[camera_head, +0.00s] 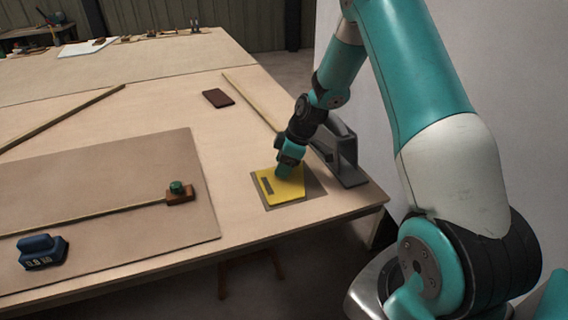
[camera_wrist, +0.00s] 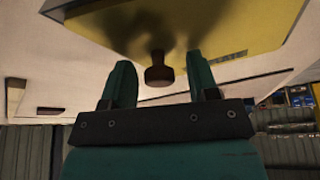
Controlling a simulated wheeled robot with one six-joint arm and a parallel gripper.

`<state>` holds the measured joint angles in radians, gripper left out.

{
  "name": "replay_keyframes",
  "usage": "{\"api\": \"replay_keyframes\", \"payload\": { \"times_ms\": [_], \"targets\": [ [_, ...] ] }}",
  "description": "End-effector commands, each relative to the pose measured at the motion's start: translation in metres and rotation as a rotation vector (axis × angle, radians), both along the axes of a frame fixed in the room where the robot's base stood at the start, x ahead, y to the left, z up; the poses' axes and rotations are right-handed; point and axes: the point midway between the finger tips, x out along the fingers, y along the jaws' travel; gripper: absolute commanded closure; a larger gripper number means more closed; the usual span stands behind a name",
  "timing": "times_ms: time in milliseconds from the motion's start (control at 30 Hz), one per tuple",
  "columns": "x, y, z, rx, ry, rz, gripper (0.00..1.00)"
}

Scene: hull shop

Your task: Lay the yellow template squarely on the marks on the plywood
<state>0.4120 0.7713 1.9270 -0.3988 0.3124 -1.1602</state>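The yellow template (camera_head: 286,192), a flat plate with a dark slot, lies on a dark grey pad (camera_head: 315,186) near the table's right corner. In the wrist view the yellow template (camera_wrist: 255,35) fills the top, with a brown knob (camera_wrist: 158,74) standing from it. My gripper (camera_head: 283,173) is down at the template. In the wrist view its two fingers (camera_wrist: 161,80) are apart, one on each side of the knob, with gaps showing. The plywood sheet (camera_head: 110,180) lies on the table to the left. I cannot make out marks on it.
On the plywood, a long thin batten ends at a brown block with a green knob (camera_head: 176,187); a dark blue weight (camera_head: 43,252) sits near the front. A grey bracket (camera_head: 342,155) stands close beside my gripper. A dark red block (camera_head: 218,98) lies behind.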

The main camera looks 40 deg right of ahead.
Motion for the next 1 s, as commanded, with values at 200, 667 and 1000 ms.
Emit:
{"api": "replay_keyframes", "payload": {
  "times_ms": [200, 667, 1000],
  "targets": [
    [0.0, 0.0, 0.001, 0.0, 0.0, 0.0, 0.46],
    [-0.017, -0.024, 0.074, -0.002, -0.004, -0.003, 0.46],
    [-0.029, -0.029, 0.117, 0.003, 0.002, 0.0, 0.46]
  ]
}}
